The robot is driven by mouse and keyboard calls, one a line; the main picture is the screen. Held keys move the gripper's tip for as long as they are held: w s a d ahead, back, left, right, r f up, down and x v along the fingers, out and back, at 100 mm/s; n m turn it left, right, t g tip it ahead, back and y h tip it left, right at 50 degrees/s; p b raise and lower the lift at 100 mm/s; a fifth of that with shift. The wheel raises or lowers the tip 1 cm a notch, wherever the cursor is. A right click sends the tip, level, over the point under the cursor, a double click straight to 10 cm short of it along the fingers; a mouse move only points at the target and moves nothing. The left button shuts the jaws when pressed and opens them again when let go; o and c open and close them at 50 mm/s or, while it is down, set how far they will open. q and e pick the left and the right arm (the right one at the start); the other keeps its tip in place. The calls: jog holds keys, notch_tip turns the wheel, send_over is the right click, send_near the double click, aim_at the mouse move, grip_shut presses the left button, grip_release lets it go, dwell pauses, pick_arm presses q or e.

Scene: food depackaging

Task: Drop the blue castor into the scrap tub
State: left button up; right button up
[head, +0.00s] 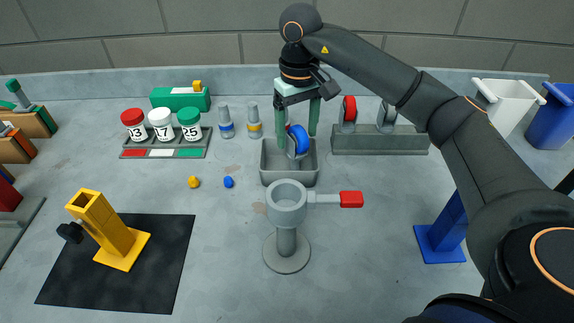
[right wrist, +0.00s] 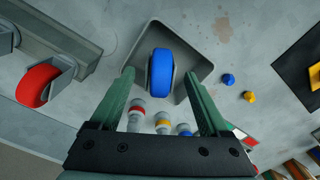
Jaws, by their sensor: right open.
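The blue castor (head: 299,139) has a blue wheel and a grey bracket. It is at the grey open tub (head: 269,178), which I take as the scrap tub, in the middle of the table. My right gripper (head: 297,132) points down over this tub and is open, with a finger on each side of the castor. In the right wrist view the blue wheel (right wrist: 161,72) shows between the spread fingertips (right wrist: 160,76), with a gap on both sides, against the tub's interior (right wrist: 185,58). Whether the castor rests on the tub's floor is hard to tell. My left gripper is out of view.
A grey rack (head: 380,143) with a red castor (head: 349,109) stands right of the tub. A grey post with a cup (head: 286,240) and red-ended handle stands in front. Labelled jars (head: 161,124) and small bottles (head: 226,125) are left. A white bin (head: 506,100) is far right.

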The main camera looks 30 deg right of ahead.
notch_tip(320, 180, up, 13)
jog(key=p, duration=0.2)
jog(key=shift+f, duration=0.2)
dwell(0.5)
